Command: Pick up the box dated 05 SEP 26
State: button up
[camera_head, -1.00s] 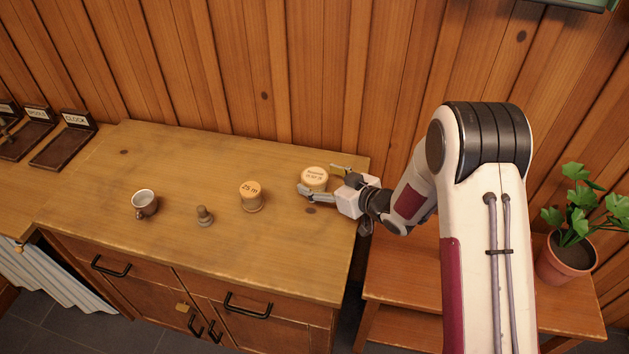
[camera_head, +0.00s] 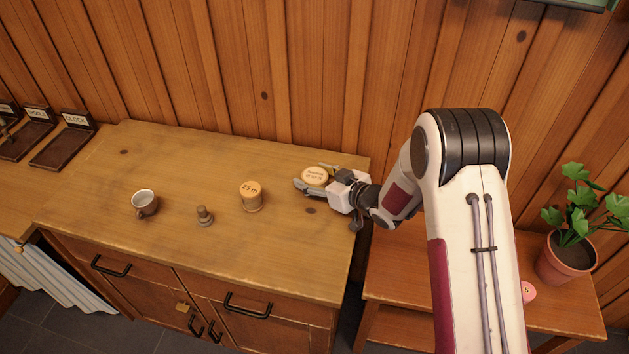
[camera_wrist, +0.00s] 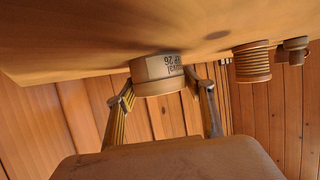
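A round pale wooden box (camera_head: 315,175) stands near the right end of the wooden counter. Its lid bears small dark lettering, too small to read fully in the head view. In the wrist view the box (camera_wrist: 160,82) shows upside-down lettering that ends in "26". My gripper (camera_head: 313,179) is at the box from the right, low over the counter, with one finger on each side. The wrist view shows the gripper (camera_wrist: 163,98) with its fingers spread apart and the box between or just beyond the tips. I cannot tell whether they touch it.
The panelled wall is close behind. A potted plant (camera_head: 567,254) stands on the lower table at right.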

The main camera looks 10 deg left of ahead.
aim_at(314, 175)
jog(key=c, duration=0.4)
jog(key=shift+o, duration=0.2)
jog(key=shift+r, duration=0.1)
jog(key=shift+r, duration=4.9)
